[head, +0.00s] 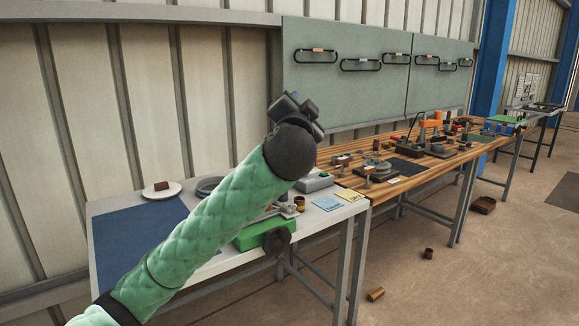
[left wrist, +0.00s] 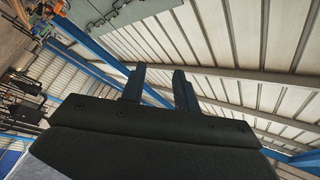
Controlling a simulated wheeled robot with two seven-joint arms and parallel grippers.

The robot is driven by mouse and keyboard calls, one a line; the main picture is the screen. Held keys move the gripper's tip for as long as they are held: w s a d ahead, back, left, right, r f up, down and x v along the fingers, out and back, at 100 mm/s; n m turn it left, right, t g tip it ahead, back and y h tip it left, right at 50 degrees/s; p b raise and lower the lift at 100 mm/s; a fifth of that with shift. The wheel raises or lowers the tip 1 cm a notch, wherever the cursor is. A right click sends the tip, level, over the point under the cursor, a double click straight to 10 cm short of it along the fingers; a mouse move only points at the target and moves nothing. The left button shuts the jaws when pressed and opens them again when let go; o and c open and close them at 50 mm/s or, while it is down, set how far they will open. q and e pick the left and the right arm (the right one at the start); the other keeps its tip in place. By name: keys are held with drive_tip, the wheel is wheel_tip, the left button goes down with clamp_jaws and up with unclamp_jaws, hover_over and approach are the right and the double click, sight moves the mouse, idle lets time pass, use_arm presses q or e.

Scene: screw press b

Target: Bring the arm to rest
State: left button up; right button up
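My left arm (head: 200,228), in a green padded sleeve, reaches up from the lower left in the head view. Its gripper (head: 300,105) is raised above the white table, in front of the wall. In the left wrist view the two dark fingers (left wrist: 158,85) stand apart with nothing between them. Behind the arm is a green machine (head: 262,230) with a dark round wheel, partly hidden by the arm. My right gripper is not in view.
The white table (head: 330,222) carries a blue mat (head: 135,235), a white plate (head: 163,189) with a brown block, and small parts. A wooden bench (head: 440,166) with tools adjoins it at right. Brown pieces (head: 375,294) lie on the floor. The air around the raised gripper is clear.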

use_arm(q)
drive_tip(key=s+a+f+n+g+p, duration=0.2)
drive_tip(key=s+a+f+g, duration=0.3)
drive_tip(key=f, duration=0.9)
drive_tip(key=s+a+f+n+g+p, duration=0.15)
drive_tip(key=s+a+f, duration=0.35)
drive_tip(key=f, duration=0.8)
drive_tip(key=s+a+f+n+g+p, duration=0.25)
drive_tip(key=s+a+f+g, duration=0.35)
drive_tip(key=f, duration=0.8)
drive_tip(key=s+f+n+g+p, duration=0.1)
drive_tip(key=s+f+g, duration=0.2)
drive_tip(key=s+f, duration=0.8)
drive_tip(key=s+f+n+g+p, duration=0.1)
drive_tip(key=s+f+g, duration=0.2)
drive_tip(key=s+f, duration=0.8)
drive_tip(key=s, duration=0.7)
drive_tip(key=shift+y, duration=0.4)
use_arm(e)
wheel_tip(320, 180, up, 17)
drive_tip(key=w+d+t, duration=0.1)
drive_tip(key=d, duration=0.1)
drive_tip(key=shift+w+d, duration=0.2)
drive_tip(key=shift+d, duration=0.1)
use_arm(q)
drive_tip(key=shift+a+n, duration=0.1)
drive_tip(key=shift+n, duration=0.2)
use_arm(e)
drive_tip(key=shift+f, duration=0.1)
